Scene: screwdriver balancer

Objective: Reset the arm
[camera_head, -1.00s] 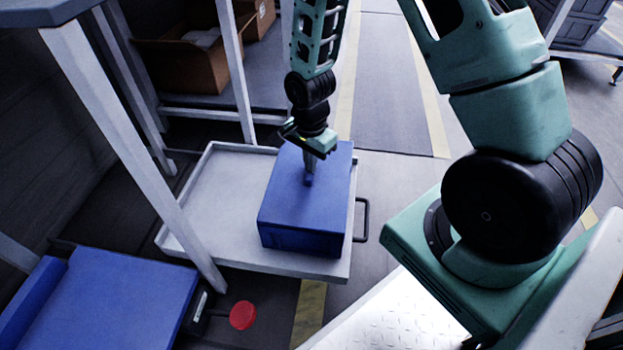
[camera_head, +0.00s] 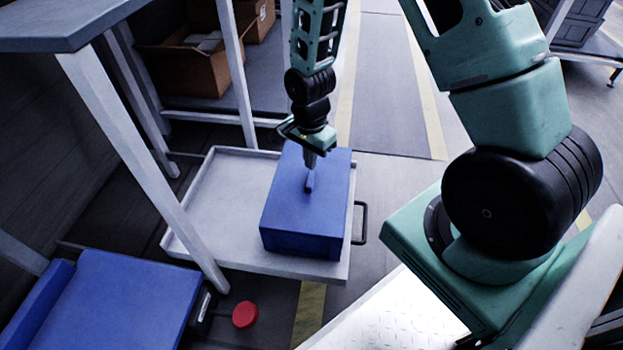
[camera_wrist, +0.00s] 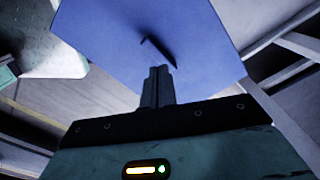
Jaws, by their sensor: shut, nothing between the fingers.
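My gripper (camera_head: 311,160) hangs from my arm above the blue box (camera_head: 300,215) in the head view. Its fingers are shut with nothing between them. In the wrist view the shut fingers (camera_wrist: 158,85) point at the blue box top (camera_wrist: 120,30). A gap seems to separate the fingertips from the box top.
The blue box sits on a grey tray cart (camera_head: 215,205) with a handle (camera_head: 361,222). A grey-legged table (camera_head: 150,170) stands at left. A blue surface (camera_head: 110,300) and a red button (camera_head: 245,314) lie at lower left. Cardboard boxes (camera_head: 185,70) sit behind. Open floor (camera_head: 390,110) lies beyond the cart.

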